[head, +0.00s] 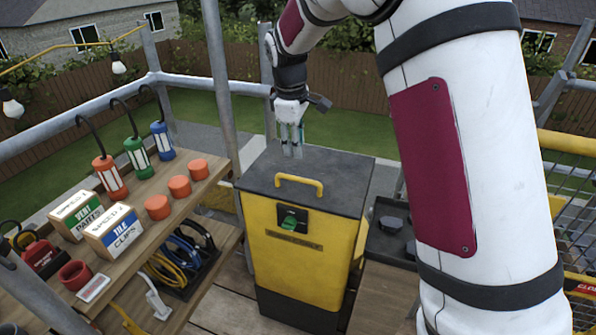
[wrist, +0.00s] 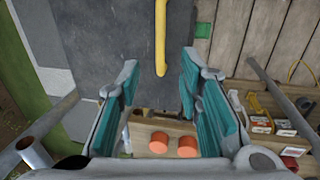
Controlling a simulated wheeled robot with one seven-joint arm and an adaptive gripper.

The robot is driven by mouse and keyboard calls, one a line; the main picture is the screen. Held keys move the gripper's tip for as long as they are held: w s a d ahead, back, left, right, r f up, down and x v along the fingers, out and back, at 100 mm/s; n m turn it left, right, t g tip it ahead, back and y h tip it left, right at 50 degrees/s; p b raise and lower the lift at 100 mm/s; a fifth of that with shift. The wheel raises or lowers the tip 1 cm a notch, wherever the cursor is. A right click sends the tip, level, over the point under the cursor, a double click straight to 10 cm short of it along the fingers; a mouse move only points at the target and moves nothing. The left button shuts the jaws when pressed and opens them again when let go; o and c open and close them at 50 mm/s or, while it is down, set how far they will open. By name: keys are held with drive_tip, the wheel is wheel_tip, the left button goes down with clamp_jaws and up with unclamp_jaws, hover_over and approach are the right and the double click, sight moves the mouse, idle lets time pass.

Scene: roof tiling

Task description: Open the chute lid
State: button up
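The chute is a yellow bin (head: 300,262) with a flat dark grey lid (head: 335,172), which lies shut on top. A yellow bar handle (head: 299,180) stands on the lid near its front edge. A green latch piece (head: 289,224) sits in a dark plate on the bin's front. My gripper (head: 291,152) points down over the back left part of the lid, behind the handle. In the wrist view my gripper (wrist: 160,88) has its teal-padded fingers wide apart with nothing between them. The handle (wrist: 160,38) and lid (wrist: 105,40) show beyond the fingertips.
A wooden shelf (head: 150,200) at left holds lanterns, orange cylinders (head: 180,187) and boxes of parts (head: 113,230). Scaffold poles (head: 220,80) rise close to the bin's left. A dark tray (head: 388,238) stands right of the bin.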

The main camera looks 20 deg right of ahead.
sight(299, 179)
drive_tip(key=f, duration=0.4)
drive_tip(key=w+d+f, duration=0.1)
drive_tip(key=f, duration=0.3)
drive_tip(key=w+f, duration=0.1)
drive_tip(key=f, duration=0.3)
drive_tip(key=shift+d+f, duration=0.1)
drive_tip(key=shift+d, duration=0.15)
clamp_jaws()
